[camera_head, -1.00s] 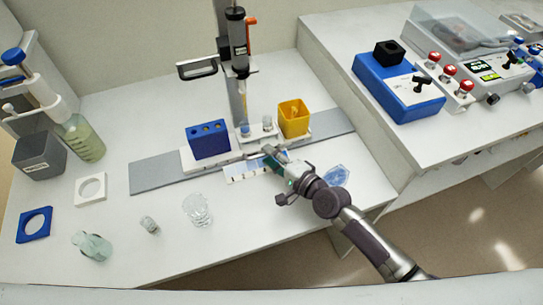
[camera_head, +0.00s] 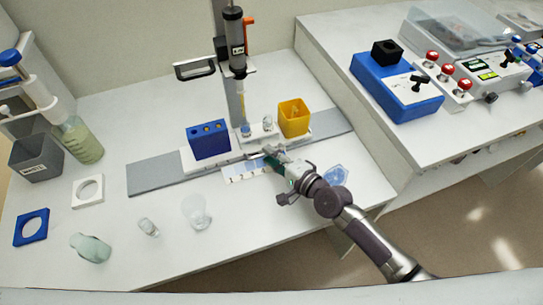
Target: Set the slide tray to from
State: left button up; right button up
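The white slide tray (camera_head: 190,162) sits across a long grey rail (camera_head: 155,177). It carries a blue block with holes (camera_head: 208,141) at its left and a yellow open box (camera_head: 293,118) at its right, with small pieces between them. A pale scale plate (camera_head: 240,171) with marks lies in front of the tray. My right gripper (camera_head: 270,157) is at the tray's front edge, between block and box. Its fingertips are small and overlap the tray, so I cannot tell whether they grip it. My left gripper is not in view.
A column with a dispenser (camera_head: 234,45) rises behind the tray. Clear cup (camera_head: 195,212), small vial (camera_head: 148,227) and greenish bottle (camera_head: 90,248) lie or stand front left. A blue device (camera_head: 398,90) stands on the raised right bench. Bare table lies front centre.

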jog(key=shift+d, duration=0.1)
jog(key=v, duration=1.2)
dwell(0.4)
